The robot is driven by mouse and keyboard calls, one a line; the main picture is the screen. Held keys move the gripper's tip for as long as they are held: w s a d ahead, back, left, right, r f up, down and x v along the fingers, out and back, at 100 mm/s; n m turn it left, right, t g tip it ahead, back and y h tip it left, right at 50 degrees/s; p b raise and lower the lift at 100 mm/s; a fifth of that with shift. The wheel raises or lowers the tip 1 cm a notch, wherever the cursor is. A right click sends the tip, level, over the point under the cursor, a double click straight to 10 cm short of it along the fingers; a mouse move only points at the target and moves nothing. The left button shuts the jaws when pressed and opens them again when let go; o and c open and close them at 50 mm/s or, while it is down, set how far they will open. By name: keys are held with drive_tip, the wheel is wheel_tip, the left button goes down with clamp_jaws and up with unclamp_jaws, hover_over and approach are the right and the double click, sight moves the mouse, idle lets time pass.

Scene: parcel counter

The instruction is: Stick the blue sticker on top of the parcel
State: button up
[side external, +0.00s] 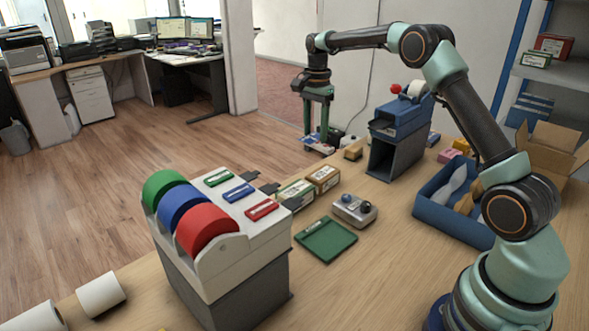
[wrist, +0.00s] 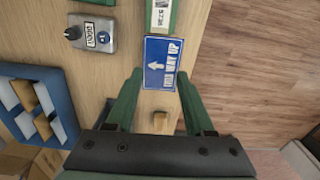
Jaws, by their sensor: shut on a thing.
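The blue sticker (wrist: 160,64), with a white arrow and white lettering, lies flat between the fingertips of my gripper (wrist: 158,82) in the wrist view. My gripper (side external: 318,128) is shut on it; in the side view it hangs pointing down at the far end of the counter. A box with a white label and green edges (wrist: 161,14) shows just beyond the sticker in the wrist view. It may be one of two labelled boxes (side external: 296,192) and (side external: 323,177) in the side view. I cannot tell for sure which box is the parcel.
A grey device with knobs (side external: 355,208) and a green pad (side external: 326,240) lie on the counter. A blue bin (side external: 428,203) stands right. A blue dispenser on a dark stand (side external: 400,127) is beside my gripper. A tape holder (side external: 240,236) stands in front.

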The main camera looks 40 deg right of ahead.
approach(326, 171)
drive_tip(key=shift+a+f, duration=0.1)
drive_tip(key=shift+f, duration=3.25)
drive_tip(key=o, duration=0.8)
drive_tip(key=shift+o, duration=0.2)
drive_tip(key=shift+r, duration=2.8)
